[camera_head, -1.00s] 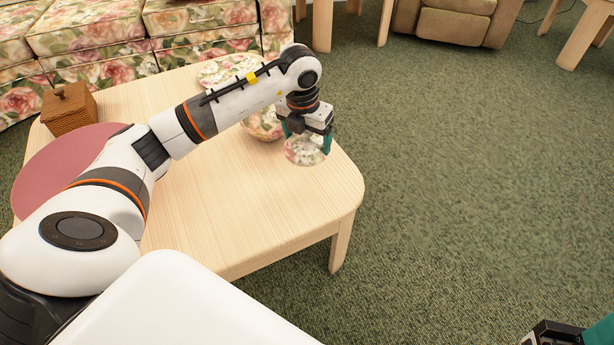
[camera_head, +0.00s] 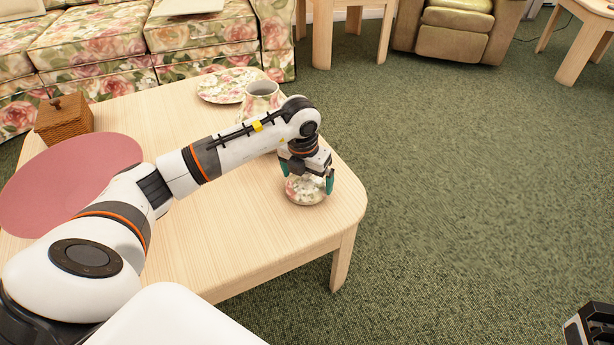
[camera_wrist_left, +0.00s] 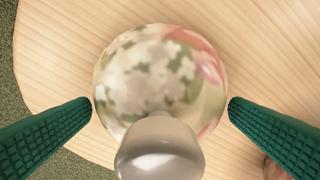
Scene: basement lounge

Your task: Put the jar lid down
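The jar lid (camera_head: 306,191) is round, with a pink and white flower pattern; it is at the right end of the wooden table. My left gripper (camera_head: 308,178) is above it, fingers pointing down. In the left wrist view the lid (camera_wrist_left: 150,75) fills the space between the two green fingertips, which meet its opposite edges; its pale knob (camera_wrist_left: 160,150) is close to the camera. I cannot tell whether the lid touches the table. The matching open jar (camera_head: 262,92) stands behind my left arm, partly hidden. My right gripper (camera_head: 590,325) is cut off at the lower right corner.
The tabletop in front of my left forearm is bare. The table's rounded right edge is close to the lid. A floral sofa stands behind.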

